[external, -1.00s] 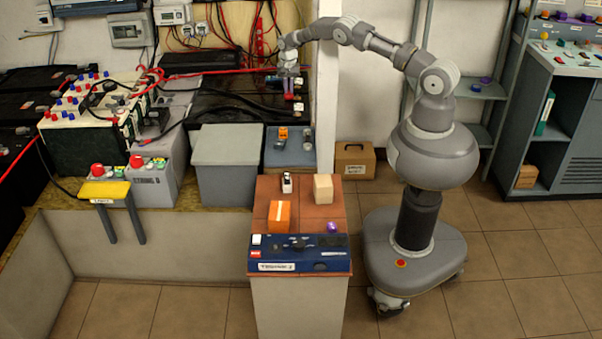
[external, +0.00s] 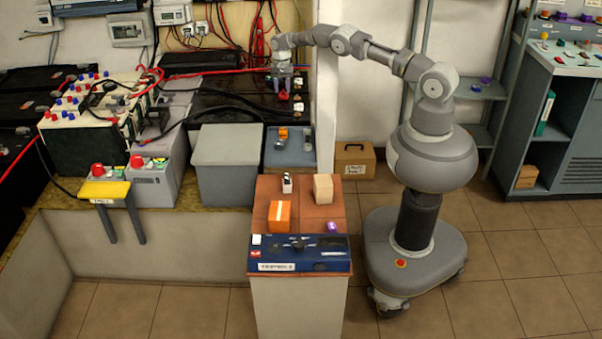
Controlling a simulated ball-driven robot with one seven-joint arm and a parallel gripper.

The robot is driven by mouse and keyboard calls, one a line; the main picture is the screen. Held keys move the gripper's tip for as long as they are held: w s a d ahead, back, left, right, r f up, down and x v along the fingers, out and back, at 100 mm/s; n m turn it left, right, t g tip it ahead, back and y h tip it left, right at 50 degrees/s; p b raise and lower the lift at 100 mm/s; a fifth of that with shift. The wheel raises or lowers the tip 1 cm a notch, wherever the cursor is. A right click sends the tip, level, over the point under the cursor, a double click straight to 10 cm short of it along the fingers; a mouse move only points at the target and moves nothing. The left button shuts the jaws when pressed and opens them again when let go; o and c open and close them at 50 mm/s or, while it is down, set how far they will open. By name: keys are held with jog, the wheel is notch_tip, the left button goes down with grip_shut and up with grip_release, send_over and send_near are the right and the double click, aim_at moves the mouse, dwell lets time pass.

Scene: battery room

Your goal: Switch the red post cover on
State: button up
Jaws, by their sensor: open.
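My gripper (external: 283,88) is at the back of the bench, pointing down over the black battery (external: 225,102). Its jaws are open. A small red part (external: 283,96) shows right at the fingertips; I cannot tell whether the fingers touch it or stand around it. It may be the red post cover, but it is too small to be sure. Two larger red caps (external: 97,169) and (external: 137,161) sit on the grey batteries at the front left, away from my gripper.
Black and red cables cross the batteries left of my gripper. A wall edge (external: 326,90) stands close to its right, under my arm. A grey box (external: 227,160) and a small cabinet with an orange box (external: 279,216) stand in front.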

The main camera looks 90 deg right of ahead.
notch_tip(320, 180, up, 8)
jog(key=p, duration=0.3)
jog(key=shift+f, duration=0.1)
